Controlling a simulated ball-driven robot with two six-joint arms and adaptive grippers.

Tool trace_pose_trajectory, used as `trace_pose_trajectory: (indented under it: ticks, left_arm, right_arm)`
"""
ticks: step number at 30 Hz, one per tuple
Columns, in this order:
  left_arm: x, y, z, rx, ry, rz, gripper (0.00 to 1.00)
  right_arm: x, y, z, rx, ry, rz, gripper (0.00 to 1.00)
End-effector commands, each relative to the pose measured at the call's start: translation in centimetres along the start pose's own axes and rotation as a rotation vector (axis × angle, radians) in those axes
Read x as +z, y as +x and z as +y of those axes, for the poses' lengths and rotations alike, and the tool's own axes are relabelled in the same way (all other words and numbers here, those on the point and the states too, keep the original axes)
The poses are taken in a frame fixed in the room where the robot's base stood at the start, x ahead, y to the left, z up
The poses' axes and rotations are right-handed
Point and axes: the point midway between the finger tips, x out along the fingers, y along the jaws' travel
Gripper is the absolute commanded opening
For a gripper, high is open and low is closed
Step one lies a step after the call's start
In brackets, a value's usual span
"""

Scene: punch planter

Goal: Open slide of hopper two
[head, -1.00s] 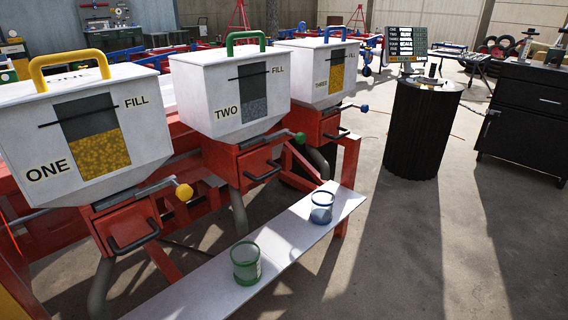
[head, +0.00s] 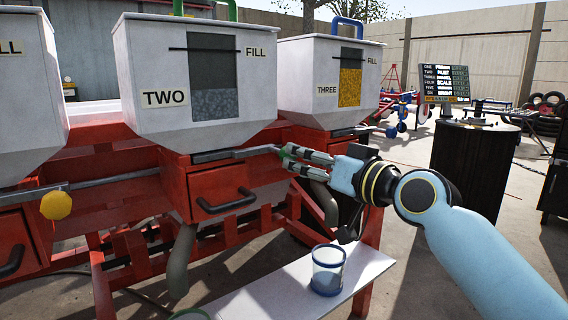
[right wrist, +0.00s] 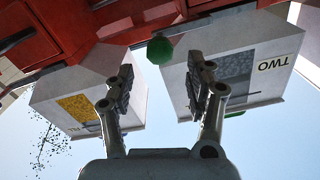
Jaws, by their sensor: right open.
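Hopper two (head: 150,70) is a white box with a green top handle, a grey-filled window and a TWO label. It also shows upside down in the right wrist view (right wrist: 262,88). Its slide (head: 232,154) is a grey bar under the hopper, running right to a green knob (right wrist: 159,49). My right gripper (head: 284,157) is at the knob and partly hides it in the head view. In the right wrist view the gripper (right wrist: 160,68) is open, with the knob between or just beyond its fingertips. I see no grip on it. My left gripper is out of view.
A red drawer box (head: 215,192) with a black handle sits below the slide. Hopper three (head: 310,75) stands to the right. A blue-rimmed cup (head: 328,270) stands on the white board (head: 265,298) below. Hopper one's yellow knob (head: 56,205) is at left.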

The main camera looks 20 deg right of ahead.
Motion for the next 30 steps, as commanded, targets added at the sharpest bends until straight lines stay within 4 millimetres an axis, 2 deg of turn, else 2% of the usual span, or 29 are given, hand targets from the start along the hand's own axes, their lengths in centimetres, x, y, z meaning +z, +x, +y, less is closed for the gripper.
trace_pose_trajectory:
  ticks: [3, 9, 13, 21, 30]
  left_arm:
    - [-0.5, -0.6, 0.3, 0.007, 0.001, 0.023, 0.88]
    - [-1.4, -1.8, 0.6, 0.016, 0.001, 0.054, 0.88]
    - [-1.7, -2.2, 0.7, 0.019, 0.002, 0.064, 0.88]
    - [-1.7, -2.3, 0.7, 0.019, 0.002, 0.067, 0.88]
    - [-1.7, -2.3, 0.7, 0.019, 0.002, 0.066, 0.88]
  right_arm:
    - [0.4, 2.5, 0.1, 0.001, 0.003, 0.000, 0.55]
    - [0.3, 5.3, 0.1, 0.002, 0.001, -0.002, 0.55]
    - [0.2, 6.1, 0.1, 0.001, 0.001, -0.003, 0.55]
    - [0.1, 6.2, 0.0, 0.001, 0.000, -0.003, 0.55]
    - [0.1, 6.2, 0.1, 0.001, 0.000, -0.002, 0.15]
